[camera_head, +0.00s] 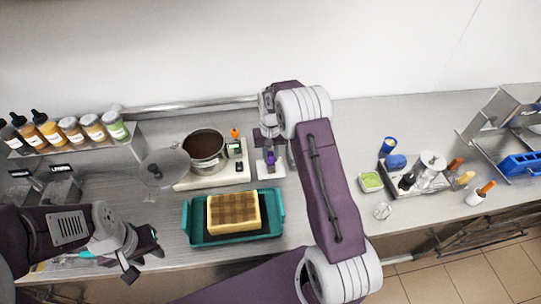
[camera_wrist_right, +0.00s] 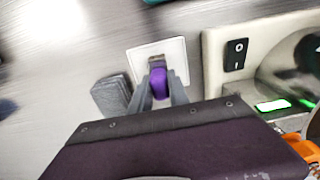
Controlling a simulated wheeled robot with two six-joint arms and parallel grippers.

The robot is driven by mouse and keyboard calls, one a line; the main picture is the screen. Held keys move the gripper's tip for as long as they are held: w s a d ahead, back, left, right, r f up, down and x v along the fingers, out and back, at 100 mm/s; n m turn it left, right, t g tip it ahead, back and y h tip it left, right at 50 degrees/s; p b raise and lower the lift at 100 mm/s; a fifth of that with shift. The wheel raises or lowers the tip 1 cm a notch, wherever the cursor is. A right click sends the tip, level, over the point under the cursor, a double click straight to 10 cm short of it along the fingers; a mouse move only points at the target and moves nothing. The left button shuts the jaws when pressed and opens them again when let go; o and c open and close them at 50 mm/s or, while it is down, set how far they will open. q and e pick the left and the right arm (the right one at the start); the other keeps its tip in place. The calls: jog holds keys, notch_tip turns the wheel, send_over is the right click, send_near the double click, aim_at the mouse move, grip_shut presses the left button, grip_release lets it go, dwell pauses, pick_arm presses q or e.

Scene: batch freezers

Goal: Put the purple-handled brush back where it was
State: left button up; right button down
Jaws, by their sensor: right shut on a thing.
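The purple-handled brush (camera_wrist_right: 158,83) is between the fingers of my right gripper (camera_wrist_right: 163,88), which is shut on its handle. In the wrist view its dark head end points toward a white square plate (camera_wrist_right: 176,46); I cannot tell whether it touches. In the head view the purple handle (camera_head: 270,158) shows above the white plate (camera_head: 265,174), just below my right gripper (camera_head: 272,150). My left gripper (camera_head: 144,258) is at the lower left, its fingers apart and empty.
A scale-like cream base (camera_head: 238,176) with a pot (camera_head: 206,147) stands left of the plate. A teal tray (camera_head: 196,237) holding a brown waffle-patterned block (camera_head: 233,212) lies in front. A grey block (camera_wrist_right: 112,95) is beside the plate.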

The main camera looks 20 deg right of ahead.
jog(key=shift+s+f, duration=0.1)
jog(key=shift+f, duration=0.05)
jog(key=c, duration=1.3)
grip_release()
jog(key=shift+o, duration=0.2)
notch_tip(320, 180, up, 12)
jog(key=s+a+f+n, duration=0.1)
jog(key=s+a+f, duration=0.1)
jog(key=s, duration=0.9)
jog(key=s+a+f+n+t, duration=0.1)
jog(key=s+a+f, duration=0.2)
jog(key=s, duration=0.8)
jog(key=shift+s+a+n+b, duration=0.3)
jog(key=shift+a+n, duration=0.1)
jog(key=shift+a, duration=0.6)
jog(key=shift+f, duration=0.1)
